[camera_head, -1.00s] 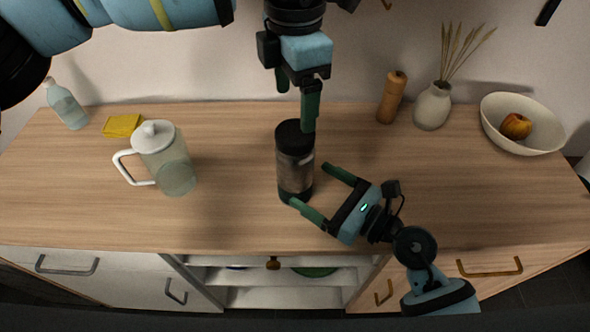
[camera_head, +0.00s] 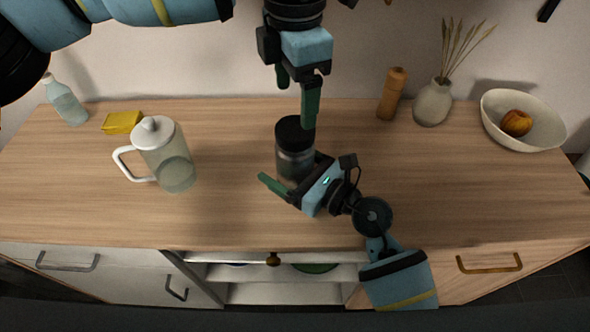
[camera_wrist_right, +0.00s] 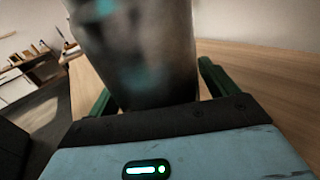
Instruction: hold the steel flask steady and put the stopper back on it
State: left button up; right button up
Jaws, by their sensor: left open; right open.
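The steel flask (camera_head: 294,162) stands upright near the middle of the counter, with the black stopper (camera_head: 294,131) at its top; I cannot tell how firmly the stopper is seated. My left gripper (camera_head: 298,95) hangs over it from above, open, its green fingers close behind and above the stopper. My right gripper (camera_head: 292,176) is low at the flask's front right, open, with the flask between its fingers. In the right wrist view the flask (camera_wrist_right: 140,50) fills the space between the green fingers, close to the palm. Its top is out of that view.
A glass jug (camera_head: 173,172) with a white lid, a yellow sponge (camera_head: 122,122) and a bottle (camera_head: 66,105) stand to the left. A wooden mill (camera_head: 391,95), a vase (camera_head: 433,104) and a bowl (camera_head: 545,137) with fruit are at the back right. The counter's front right is clear.

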grip_shut()
pick_arm(q)
jog(key=n, duration=0.9)
jog(key=shift+n, duration=0.3)
jog(key=n, duration=0.4)
jog(key=shift+n, duration=0.3)
jog(key=n, duration=0.4)
